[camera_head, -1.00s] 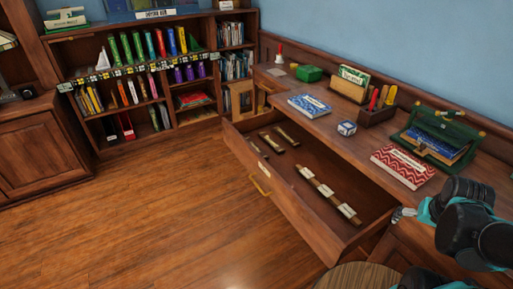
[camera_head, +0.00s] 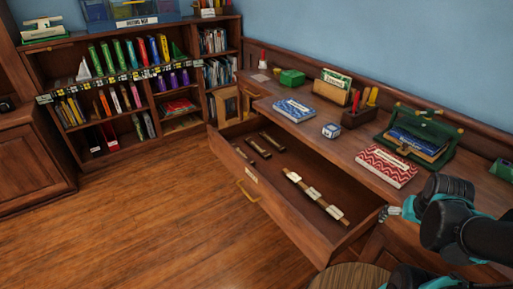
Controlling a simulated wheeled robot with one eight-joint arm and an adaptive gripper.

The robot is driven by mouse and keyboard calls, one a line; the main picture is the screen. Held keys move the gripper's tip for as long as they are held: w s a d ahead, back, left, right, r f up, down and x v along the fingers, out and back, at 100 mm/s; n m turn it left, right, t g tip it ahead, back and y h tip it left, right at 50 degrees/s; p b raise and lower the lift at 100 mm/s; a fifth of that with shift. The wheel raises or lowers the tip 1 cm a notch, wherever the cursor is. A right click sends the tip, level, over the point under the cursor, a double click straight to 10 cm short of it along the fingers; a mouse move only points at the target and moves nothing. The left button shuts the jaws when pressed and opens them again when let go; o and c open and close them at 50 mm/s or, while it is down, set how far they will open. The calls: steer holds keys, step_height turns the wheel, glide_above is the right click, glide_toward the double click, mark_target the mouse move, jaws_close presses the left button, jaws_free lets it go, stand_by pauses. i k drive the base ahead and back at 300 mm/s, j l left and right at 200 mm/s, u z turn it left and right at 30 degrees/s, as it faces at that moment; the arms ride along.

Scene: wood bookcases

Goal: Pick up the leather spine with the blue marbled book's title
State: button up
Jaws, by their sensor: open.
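The blue marbled book (camera_head: 294,109) lies on the desk, with a pale title label too small to read. Leather spines lie in the open drawer (camera_head: 275,212) below it. Short brown spines (camera_head: 257,147) lie toward the drawer's far end. A long brown strip with several pale labels (camera_head: 313,193), perhaps spines end to end, lies nearer. I cannot read any label, so I cannot tell which spine carries the blue book's title. My gripper (camera_head: 389,212) is open and apart from the spines, at the right near the drawer's near end.
A red zigzag-patterned book (camera_head: 386,166), a small white-and-blue cube (camera_head: 331,130) and a green case (camera_head: 418,139) with a blue book stand on the desk. A bookcase (camera_head: 150,90) stands at the back left. The wood floor before the drawer is clear. A round ribbed top (camera_head: 348,277) is at the bottom.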

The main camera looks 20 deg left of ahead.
mark_target(235, 145)
steer(key=l+u, duration=0.1)
steer(key=u, duration=0.45)
steer(key=j+u, duration=0.1)
steer(key=u, duration=0.7)
steer(key=i+j, duration=0.2)
steer(key=j, duration=0.2)
steer(key=i+j, duration=0.15)
steer(key=j, duration=0.2)
steer(key=i+j, duration=0.2)
steer(key=j, duration=0.2)
steer(key=i+j, duration=0.15)
steer(key=j, duration=0.2)
steer(key=i+j+z, duration=0.1)
steer(key=z, duration=0.3)
steer(key=j+z, duration=0.45)
steer(key=z, duration=0.3)
steer(key=j+z, duration=0.25)
steer(key=z, duration=0.15)
steer(key=i+l+z, duration=0.1)
steer(key=i+z, duration=0.4)
steer(key=z, duration=0.15)
